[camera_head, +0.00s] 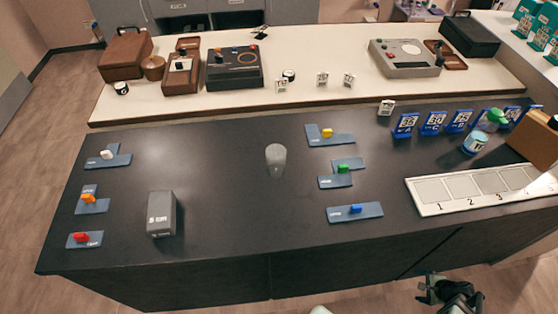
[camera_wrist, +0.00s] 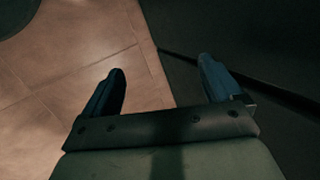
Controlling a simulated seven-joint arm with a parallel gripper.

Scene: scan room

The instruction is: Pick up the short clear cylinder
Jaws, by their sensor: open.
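A short clear cylinder (camera_head: 276,158), greyish and translucent, stands upright on the dark table near its middle in the head view. My gripper (camera_head: 437,291) is at the lower right of the head view, in front of the table's front edge and well apart from the cylinder. In the wrist view my gripper (camera_wrist: 162,85) has its two fingers spread with nothing between them. That view shows only floor and the dark table side; the cylinder is not in it.
A grey box (camera_head: 161,214) stands left of the cylinder. Blue-grey plates with coloured pieces lie at left and right, such as one with a yellow piece (camera_head: 345,138). A numbered white tray (camera_head: 430,208) lies at the right. The table (camera_head: 235,210) is clear around the cylinder.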

